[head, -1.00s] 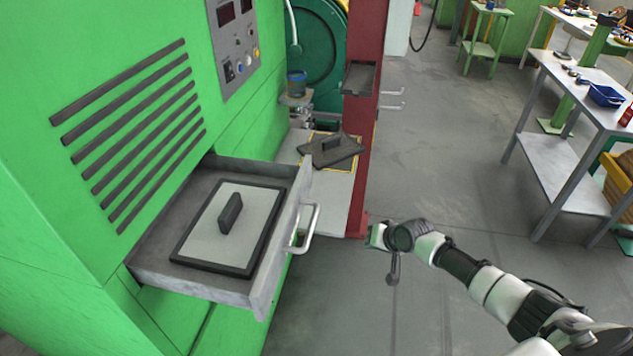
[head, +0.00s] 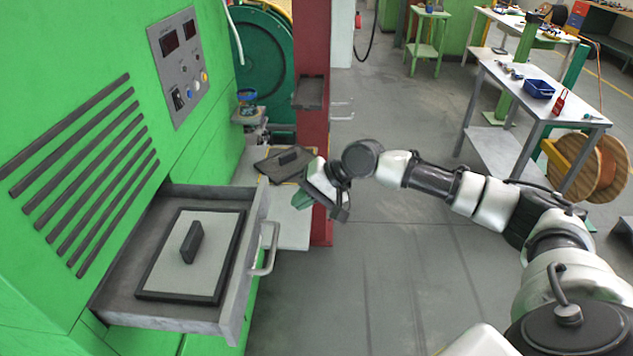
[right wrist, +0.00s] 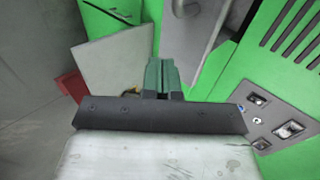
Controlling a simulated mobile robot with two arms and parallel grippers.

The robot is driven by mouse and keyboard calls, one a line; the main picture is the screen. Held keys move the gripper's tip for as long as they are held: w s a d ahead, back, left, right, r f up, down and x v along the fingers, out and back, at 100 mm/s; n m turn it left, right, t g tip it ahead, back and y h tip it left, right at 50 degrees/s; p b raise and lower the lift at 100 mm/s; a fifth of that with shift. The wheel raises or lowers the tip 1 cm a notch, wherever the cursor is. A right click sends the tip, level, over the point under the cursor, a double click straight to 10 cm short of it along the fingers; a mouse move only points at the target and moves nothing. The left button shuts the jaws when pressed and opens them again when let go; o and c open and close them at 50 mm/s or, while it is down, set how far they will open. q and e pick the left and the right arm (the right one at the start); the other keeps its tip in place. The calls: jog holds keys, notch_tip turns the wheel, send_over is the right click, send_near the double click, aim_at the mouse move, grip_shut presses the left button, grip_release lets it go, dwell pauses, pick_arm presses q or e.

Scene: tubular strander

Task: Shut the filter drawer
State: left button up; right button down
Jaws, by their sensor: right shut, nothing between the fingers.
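The filter drawer (head: 236,292) is a grey metal tray pulled out of the green cabinet. Its bar handle (head: 268,250) is on the front face. A filter (head: 170,265) with a pale panel, black frame and black grip lies flat inside. My right gripper (head: 299,200) is shut and empty, beyond the handle to its upper right and apart from it. In the right wrist view its green fingers (right wrist: 160,78) are together, with part of the grey drawer (right wrist: 200,28) beyond them. My left gripper is not in view.
A dark plate with a grip (head: 280,166) lies on a pale ledge beside a red post (head: 312,50). A control panel (head: 178,65) is on the green cabinet. A workbench (head: 560,100) stands at right. The floor between is clear.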

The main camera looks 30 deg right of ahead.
aim_at(265, 210)
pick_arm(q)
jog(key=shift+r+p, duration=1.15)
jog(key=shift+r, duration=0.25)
pick_arm(e)
jog(key=shift+w+a+f, duration=0.3)
jog(key=shift+w+a, duration=0.25)
jog(key=shift+a, duration=0.25)
jog(key=shift+w+a+f, duration=0.25)
jog(key=shift+w+a, duration=0.35)
jog(key=shift+a, duration=0.2)
jog(key=shift+w+a+f, duration=0.3)
jog(key=shift+w+a, duration=0.25)
jog(key=shift+a, duration=0.25)
